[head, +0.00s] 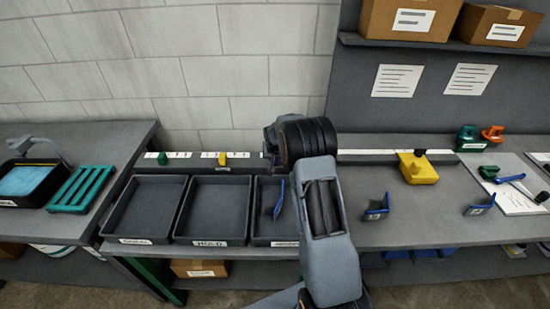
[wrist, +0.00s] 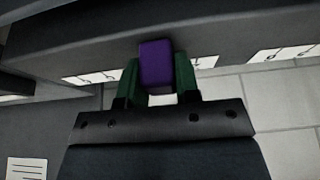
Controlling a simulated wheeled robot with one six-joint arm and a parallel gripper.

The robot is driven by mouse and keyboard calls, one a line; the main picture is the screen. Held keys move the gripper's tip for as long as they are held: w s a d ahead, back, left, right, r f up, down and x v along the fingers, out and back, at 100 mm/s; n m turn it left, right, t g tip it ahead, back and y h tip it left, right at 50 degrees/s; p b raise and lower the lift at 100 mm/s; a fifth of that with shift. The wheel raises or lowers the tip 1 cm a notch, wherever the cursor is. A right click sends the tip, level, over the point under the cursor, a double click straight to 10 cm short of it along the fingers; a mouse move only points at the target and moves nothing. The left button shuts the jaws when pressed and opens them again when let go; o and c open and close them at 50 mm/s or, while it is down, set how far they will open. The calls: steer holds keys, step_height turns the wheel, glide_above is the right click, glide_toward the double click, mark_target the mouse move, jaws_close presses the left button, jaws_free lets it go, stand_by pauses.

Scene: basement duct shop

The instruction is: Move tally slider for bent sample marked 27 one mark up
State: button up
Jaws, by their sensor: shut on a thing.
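In the wrist view my gripper (wrist: 158,82) has its two green fingers closed on either side of a purple slider (wrist: 156,62). White marked tally strips (wrist: 284,53) run past it on both sides. A green slider (head: 162,158) and a yellow slider (head: 222,158) sit on the tally strip (head: 184,155) behind the trays. A blue bent sample (head: 279,200) stands in the third tray. Two more bent samples (head: 376,207) (head: 480,205) stand on the bench at right; no number is readable.
A left tray (head: 137,241), a HOLD tray (head: 210,243) and a partly hidden third tray (head: 264,242) stand in a row. A yellow block (head: 419,168) with a dark knob stands at right. Orange and green tools (head: 493,133) lie farther right. Cardboard boxes (head: 410,18) are on the shelf above.

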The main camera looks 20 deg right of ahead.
jaws_close()
steer(key=shift+s+d+b, duration=0.15)
steer(key=shift+s+d, duration=0.1)
steer(key=shift+d, duration=0.4)
steer(key=shift+s+d+b, duration=0.15)
steer(key=shift+s+d, duration=0.15)
steer(key=shift+d, duration=0.35)
steer(key=shift+s+d+b, duration=0.15)
steer(key=shift+s+d, duration=0.1)
steer(key=shift+d, duration=0.4)
steer(key=shift+a, duration=0.1)
steer(key=o, duration=0.7)
jaws_free()
steer(key=b+v, duration=0.2)
steer(key=v, duration=1.1)
steer(key=shift+s+r, duration=0.2)
steer(key=shift+r, duration=0.15)
